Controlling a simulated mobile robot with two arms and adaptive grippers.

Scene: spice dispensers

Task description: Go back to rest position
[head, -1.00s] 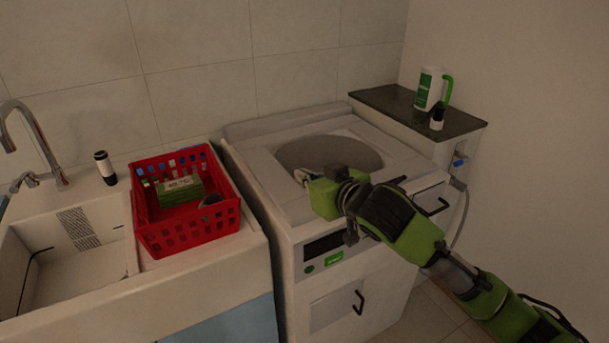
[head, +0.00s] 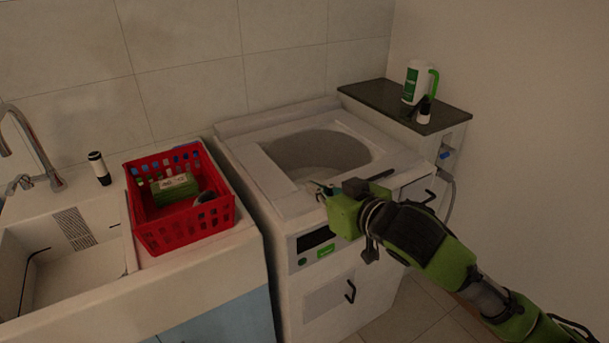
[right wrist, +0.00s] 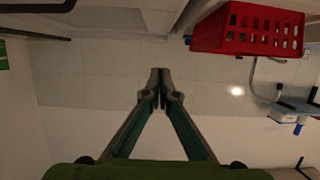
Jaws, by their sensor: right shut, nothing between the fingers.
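My right gripper (head: 322,189) is over the front edge of the white top-loading washer (head: 283,184), near the rim of its round opening. Its fingers look small in the head view. In the right wrist view the two fingertips (right wrist: 161,88) meet with nothing between them. My left gripper is in neither view.
A red basket (head: 186,237) with a green box (head: 176,188) stands on the counter left of the washer. A sink (head: 60,262) and a dark bottle (head: 99,168) are further left. A dark shelf (head: 385,100) at the back right holds a white-green jug (head: 412,84) and a small bottle (head: 424,112).

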